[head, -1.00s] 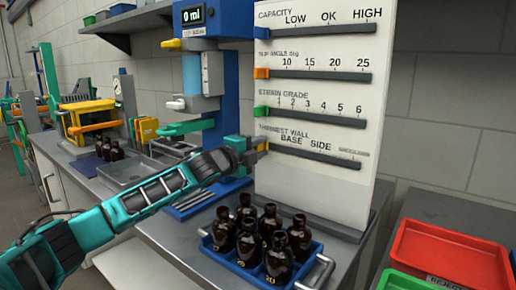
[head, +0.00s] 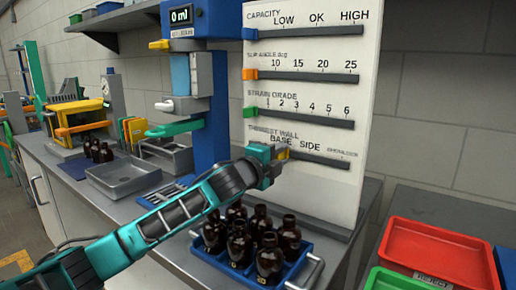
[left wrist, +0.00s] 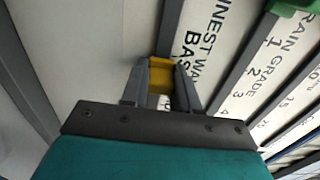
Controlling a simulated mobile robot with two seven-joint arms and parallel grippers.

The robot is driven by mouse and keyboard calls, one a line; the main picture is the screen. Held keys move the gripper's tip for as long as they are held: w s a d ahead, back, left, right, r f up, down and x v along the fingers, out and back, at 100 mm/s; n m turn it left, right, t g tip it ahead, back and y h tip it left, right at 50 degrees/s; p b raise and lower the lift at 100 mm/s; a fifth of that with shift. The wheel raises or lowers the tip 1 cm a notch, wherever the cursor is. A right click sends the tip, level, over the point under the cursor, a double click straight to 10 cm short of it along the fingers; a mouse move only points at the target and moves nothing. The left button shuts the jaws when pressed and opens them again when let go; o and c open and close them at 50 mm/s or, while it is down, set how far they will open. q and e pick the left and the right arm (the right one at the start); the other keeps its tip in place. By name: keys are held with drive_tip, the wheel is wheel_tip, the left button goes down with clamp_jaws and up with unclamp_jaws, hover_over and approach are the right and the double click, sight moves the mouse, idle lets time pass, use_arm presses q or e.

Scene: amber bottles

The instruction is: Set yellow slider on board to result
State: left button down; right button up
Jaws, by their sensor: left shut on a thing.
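The white board (head: 377,30) stands upright at the back of the bench, with several labelled slots. The yellow slider (head: 284,153) is on the lowest slot, the thinnest wall row, about under the word BASE and left of SIDE. My left gripper (head: 276,158) is at the board, shut on this slider. In the left wrist view the yellow slider (left wrist: 161,76) sits between the two grey fingers of the left gripper (left wrist: 160,92). The fingers hide part of the slot. My right gripper is not in view.
Blue slider (head: 249,34), orange slider (head: 250,74) and green slider (head: 250,112) sit at the left ends of upper slots. A blue crate of amber bottles (head: 240,272) stands below my left arm. A dispenser reading 0 ml (head: 181,16) stands left. Red tray (head: 445,250) lies right.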

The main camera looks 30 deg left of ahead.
use_arm(q)
drive_tip(key=d+p, duration=0.1)
drive_tip(key=d, duration=0.4)
drive_tip(key=shift+s+d, duration=0.15)
drive_tip(key=shift+s, duration=0.05)
drive_tip(key=shift+s+d, duration=0.1)
drive_tip(key=shift+d, duration=0.55)
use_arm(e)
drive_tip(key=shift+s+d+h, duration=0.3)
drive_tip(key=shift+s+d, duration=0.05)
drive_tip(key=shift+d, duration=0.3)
use_arm(q)
drive_tip(key=c, duration=0.8)
unclamp_jaws()
drive_tip(key=shift+c, duration=0.2)
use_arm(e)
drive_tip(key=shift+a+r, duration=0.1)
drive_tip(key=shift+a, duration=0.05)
use_arm(q)
approach(309, 157)
drive_tip(key=s, duration=0.6)
drive_tip(key=shift+s+a, duration=0.25)
